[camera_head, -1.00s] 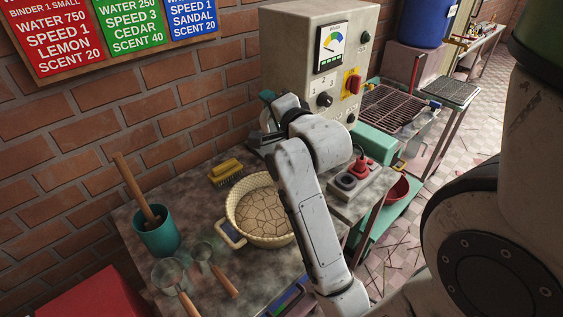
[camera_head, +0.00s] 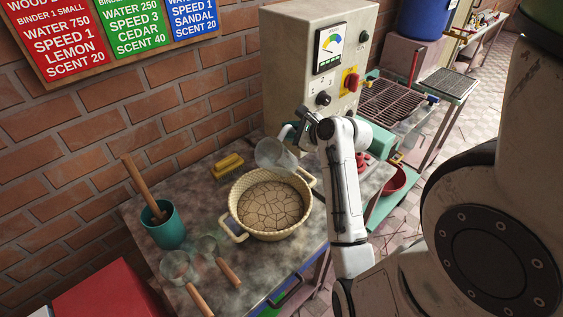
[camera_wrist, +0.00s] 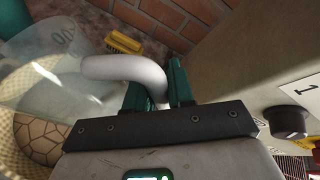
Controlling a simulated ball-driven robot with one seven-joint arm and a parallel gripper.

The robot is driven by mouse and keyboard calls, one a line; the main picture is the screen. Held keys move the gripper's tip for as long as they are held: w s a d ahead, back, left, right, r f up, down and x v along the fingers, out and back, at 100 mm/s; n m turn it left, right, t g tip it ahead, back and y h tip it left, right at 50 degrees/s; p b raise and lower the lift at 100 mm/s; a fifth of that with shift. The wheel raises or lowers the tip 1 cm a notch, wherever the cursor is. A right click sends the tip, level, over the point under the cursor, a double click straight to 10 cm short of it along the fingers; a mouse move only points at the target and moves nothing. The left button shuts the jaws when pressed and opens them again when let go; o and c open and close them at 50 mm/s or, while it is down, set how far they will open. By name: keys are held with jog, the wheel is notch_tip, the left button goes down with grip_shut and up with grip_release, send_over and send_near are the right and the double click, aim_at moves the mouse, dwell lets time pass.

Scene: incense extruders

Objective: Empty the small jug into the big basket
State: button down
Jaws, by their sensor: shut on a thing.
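The small jug (camera_head: 272,154) is clear and translucent, and looks tilted near the basket's back rim. My gripper (camera_head: 298,136) is shut on its pale handle. In the wrist view, the green fingers (camera_wrist: 158,85) grip the handle (camera_wrist: 128,68), and the jug's marked wall (camera_wrist: 50,45) is at the left. I cannot make out what is in the jug. The big basket (camera_head: 234,205) is woven and cream, with two loop handles, and stands on the table. A cracked brown mass fills its bottom. Part of the basket shows through the jug in the wrist view.
A yellow brush (camera_head: 228,166) lies behind the basket. A teal cup (camera_head: 166,232) with a wooden pestle and two wood-handled scoops (camera_head: 180,268) are at the left. The control box (camera_head: 310,75) stands close behind my gripper. A brick wall bounds the back.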

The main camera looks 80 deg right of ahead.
notch_tip(320, 180, down, 8)
jog(key=d+r+m+t+y, duration=0.1)
jog(key=m+t+y, duration=0.1)
jog(key=m+y, duration=0.15)
jog(key=shift+m+h, duration=0.25)
jog(key=shift+m, duration=0.2)
jog(key=r, duration=0.4)
jog(key=shift+s+d+r, duration=0.15)
jog(key=shift+s+r, duration=0.1)
